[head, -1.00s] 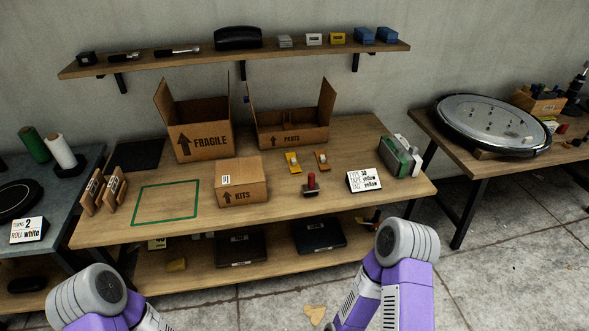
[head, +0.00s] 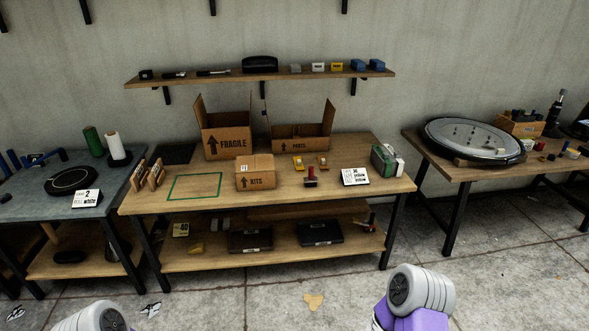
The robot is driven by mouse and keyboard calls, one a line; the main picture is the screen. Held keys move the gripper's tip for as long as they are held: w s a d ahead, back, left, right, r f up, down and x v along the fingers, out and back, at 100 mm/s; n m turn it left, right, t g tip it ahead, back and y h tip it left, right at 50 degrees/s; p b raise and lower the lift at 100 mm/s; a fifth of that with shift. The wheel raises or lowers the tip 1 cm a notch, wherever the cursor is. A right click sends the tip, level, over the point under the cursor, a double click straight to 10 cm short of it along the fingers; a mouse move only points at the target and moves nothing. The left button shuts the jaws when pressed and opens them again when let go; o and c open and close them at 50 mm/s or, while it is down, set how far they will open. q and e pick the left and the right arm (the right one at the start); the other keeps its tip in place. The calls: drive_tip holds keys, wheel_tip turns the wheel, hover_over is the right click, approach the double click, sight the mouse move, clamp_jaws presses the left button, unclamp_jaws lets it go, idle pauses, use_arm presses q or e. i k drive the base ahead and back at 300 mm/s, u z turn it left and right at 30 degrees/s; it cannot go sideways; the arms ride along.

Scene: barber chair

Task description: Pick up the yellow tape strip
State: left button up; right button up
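Only rounded grey and purple parts of my arms show at the bottom edge, well short of the table.
The closed KITS box (head: 255,172), open FRAGILE box (head: 226,135) and open PARTS box (head: 300,135) stand on the table. A red-handled stamp (head: 310,177) is in front. A wall shelf (head: 220,80) hangs above. Side tables flank it. Concrete floor lies in front.

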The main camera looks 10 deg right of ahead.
sight(299, 163)
drive_tip(key=u, duration=0.65)
drive_tip(key=i, duration=0.65)
drive_tip(key=u, duration=0.55)
drive_tip(key=i, duration=0.85)
drive_tip(key=z, duration=0.45)
